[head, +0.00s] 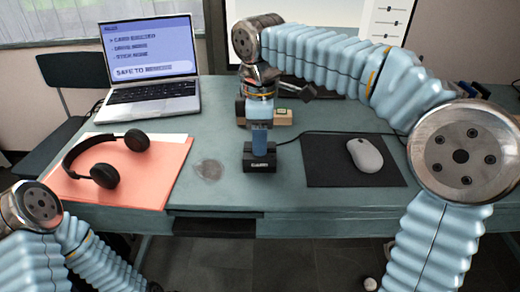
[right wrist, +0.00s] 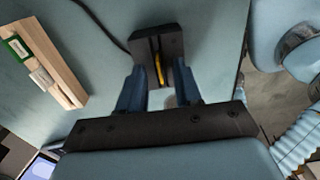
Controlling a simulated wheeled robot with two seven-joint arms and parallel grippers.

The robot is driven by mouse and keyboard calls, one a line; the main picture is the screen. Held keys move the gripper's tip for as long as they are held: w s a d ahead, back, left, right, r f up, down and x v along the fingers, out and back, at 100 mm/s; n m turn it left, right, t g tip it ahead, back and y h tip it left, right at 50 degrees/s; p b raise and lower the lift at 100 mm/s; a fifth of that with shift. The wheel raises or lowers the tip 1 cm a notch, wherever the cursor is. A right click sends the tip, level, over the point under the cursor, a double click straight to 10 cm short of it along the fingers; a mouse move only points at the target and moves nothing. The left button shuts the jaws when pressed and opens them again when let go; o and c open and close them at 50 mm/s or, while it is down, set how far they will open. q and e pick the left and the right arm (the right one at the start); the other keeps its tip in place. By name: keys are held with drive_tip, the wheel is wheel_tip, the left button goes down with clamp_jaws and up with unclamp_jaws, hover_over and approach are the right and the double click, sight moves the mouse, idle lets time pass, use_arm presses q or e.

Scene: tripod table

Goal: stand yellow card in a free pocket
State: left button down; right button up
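The yellow card (right wrist: 158,70) shows edge-on as a thin strip in a slot of the black card reader (right wrist: 153,40) in the right wrist view. The reader (head: 260,164) stands near the table's front edge in the head view, where the card is hidden. My right gripper (right wrist: 159,78) points down at the reader, its fingers open on either side of the card with gaps showing. It shows from behind in the head view (head: 260,150). A wooden holder (right wrist: 52,62) carries a green and a pale card; part of it shows behind the gripper (head: 283,117). My left gripper is out of view.
A laptop (head: 150,92) stands at the back left. Black headphones (head: 107,172) lie on a salmon folder (head: 140,185). A mouse (head: 365,155) sits on a black mat (head: 325,165) right of the reader. A cable (right wrist: 100,22) runs from the reader.

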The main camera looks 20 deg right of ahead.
drive_tip(key=shift+f, duration=0.2)
drive_tip(key=shift+c, duration=0.2)
clamp_jaws()
